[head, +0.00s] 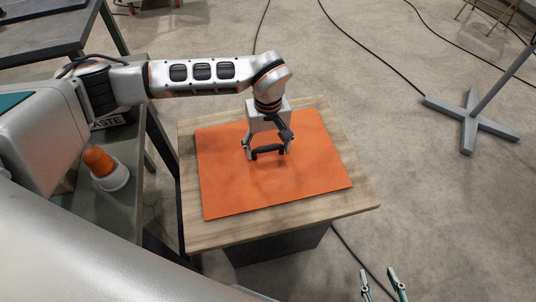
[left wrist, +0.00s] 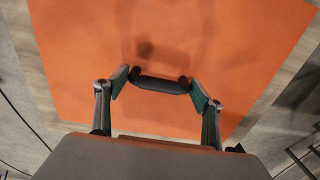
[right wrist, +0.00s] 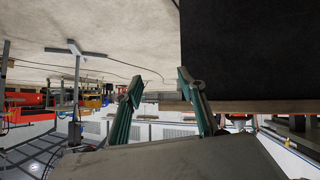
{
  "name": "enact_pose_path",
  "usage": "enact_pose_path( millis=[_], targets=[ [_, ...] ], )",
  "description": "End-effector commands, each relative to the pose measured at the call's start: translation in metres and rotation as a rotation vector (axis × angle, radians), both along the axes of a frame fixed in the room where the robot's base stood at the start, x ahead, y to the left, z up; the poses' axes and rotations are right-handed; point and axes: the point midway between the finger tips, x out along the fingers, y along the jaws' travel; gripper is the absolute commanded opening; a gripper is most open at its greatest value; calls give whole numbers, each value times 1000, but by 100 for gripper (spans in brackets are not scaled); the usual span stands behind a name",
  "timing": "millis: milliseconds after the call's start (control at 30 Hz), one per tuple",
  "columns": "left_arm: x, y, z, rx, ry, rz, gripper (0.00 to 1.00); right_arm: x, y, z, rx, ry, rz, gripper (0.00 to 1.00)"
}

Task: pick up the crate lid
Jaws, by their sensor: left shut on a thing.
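The crate lid (head: 318,170) is a flat orange panel with a black bar handle (head: 268,150) near its middle. It is over the wooden tabletop (head: 345,200); I cannot tell whether it touches the wood. My left gripper (head: 267,148) is above the lid, shut on the handle. In the left wrist view the fingers (left wrist: 160,85) are at the two ends of the handle, with the orange panel (left wrist: 235,40) behind. My right gripper (head: 384,285) is open and empty, low and right of the table. Its fingers stand apart in the right wrist view (right wrist: 158,83).
A dark bench on the left holds an orange and white rounded object (head: 106,170) and a box with partly hidden lettering (head: 108,122). A grey stand base (head: 470,118) is on the floor at right. Cables cross the floor; floor right of the table is mostly clear.

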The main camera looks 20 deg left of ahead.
Motion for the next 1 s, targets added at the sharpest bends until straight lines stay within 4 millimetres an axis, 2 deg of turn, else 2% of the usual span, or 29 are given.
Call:
enact_pose_path(
  millis=[267, 467, 600, 800, 1000],
  targets=[
    [0, 0, 5, 0, -1, 0, 36, 2, -1, 2, -1, -4, -4, 40],
    [2, 0, 31, -1, -8, -1, 36, 6, -2, 9, -1, -15, -6, 40],
    [3, 0, 64, 0, -13, -1, 36, 7, -3, 14, -2, -20, -11, 40],
    [3, 0, 121, 0, -14, 0, 36, 2, -7, 10, -8, -2, -20, 40],
    [1, 0, 166, 0, -9, 0, 36, -8, -8, 4, -11, 21, -25, 40]
  ],
)
